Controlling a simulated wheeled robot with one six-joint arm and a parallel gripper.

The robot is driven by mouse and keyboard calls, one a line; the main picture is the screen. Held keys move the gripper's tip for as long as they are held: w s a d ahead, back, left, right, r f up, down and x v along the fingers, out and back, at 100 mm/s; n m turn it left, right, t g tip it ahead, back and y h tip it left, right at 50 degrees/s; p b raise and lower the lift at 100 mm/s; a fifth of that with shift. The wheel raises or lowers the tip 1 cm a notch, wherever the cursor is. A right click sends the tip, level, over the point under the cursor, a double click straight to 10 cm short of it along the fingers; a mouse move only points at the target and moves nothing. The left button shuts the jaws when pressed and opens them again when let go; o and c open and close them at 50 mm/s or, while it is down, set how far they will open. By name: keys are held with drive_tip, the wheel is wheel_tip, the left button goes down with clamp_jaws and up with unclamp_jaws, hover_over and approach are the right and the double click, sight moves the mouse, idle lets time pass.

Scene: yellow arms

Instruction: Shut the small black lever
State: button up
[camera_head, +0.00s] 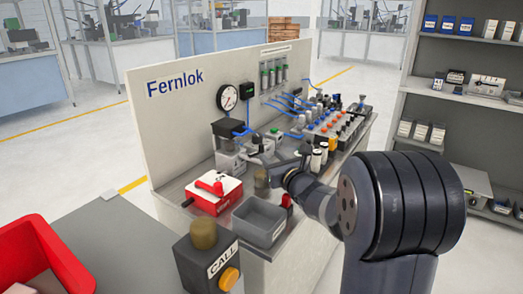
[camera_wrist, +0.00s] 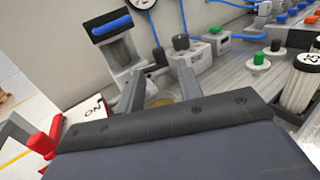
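My gripper (camera_wrist: 158,88) reaches over the bench in front of the Fernlok panel. In the wrist view its two grey fingers stand apart, with a tan round surface beyond the gap. In the head view my gripper (camera_head: 277,170) is beside a dark brass-coloured cylinder (camera_head: 261,181). A small black knob or lever (camera_wrist: 181,41) stands on a grey fitting just beyond the right finger, apart from it. I cannot tell for sure that this is the black lever. A black block with a blue bar (camera_wrist: 112,24) stands behind the left finger.
A red box with a red lever (camera_head: 213,186) and a grey open bin (camera_head: 259,221) sit at the bench front. A round gauge (camera_head: 227,97) hangs on the panel. Blue tubes and a row of coloured knobs (camera_head: 340,127) fill the right. A CALL button box (camera_head: 208,262) stands nearer.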

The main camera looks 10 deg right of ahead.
sight(262, 147)
drive_tip(key=x, duration=0.7)
drive_tip(key=shift+w+a+r+p, duration=0.1)
drive_tip(key=shift+r+p, duration=0.1)
drive_tip(key=shift+p, duration=0.1)
clamp_jaws()
